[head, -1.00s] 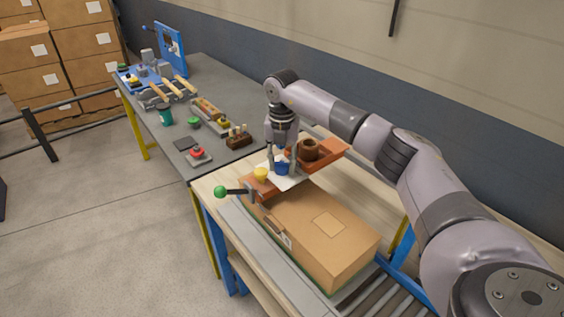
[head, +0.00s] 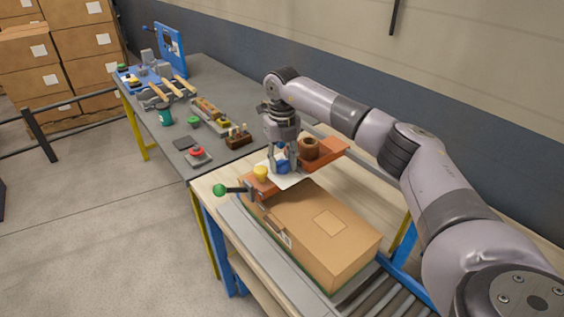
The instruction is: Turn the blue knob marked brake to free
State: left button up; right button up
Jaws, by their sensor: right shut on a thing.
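The blue knob (head: 283,165) sits on an orange-brown panel (head: 330,160) on the wooden bench, between a yellow knob (head: 261,172) and a brown round part (head: 308,148). My right gripper (head: 284,168) points down over the blue knob and is shut on it, with a finger at either side. The fingers cover part of the knob, and any marking on it is too small to read. A white sheet (head: 287,183) shows around the knob. My left gripper is not in view.
A cardboard box (head: 320,235) lies just in front of the panel. A lever with a green ball (head: 219,190) sticks out to the left. The grey table (head: 225,93) behind holds a red button (head: 197,152), a teal cup (head: 165,115) and tools. A wall stands behind.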

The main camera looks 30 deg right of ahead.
aim_at(282, 161)
jog(key=n, duration=0.5)
jog(key=shift+n+b, duration=0.3)
jog(key=shift+b, duration=0.05)
jog(key=n, duration=0.5)
jog(key=shift+n, duration=0.3)
jog(key=o, duration=0.9)
notch_tip(282, 161, up, 12)
dwell(0.6)
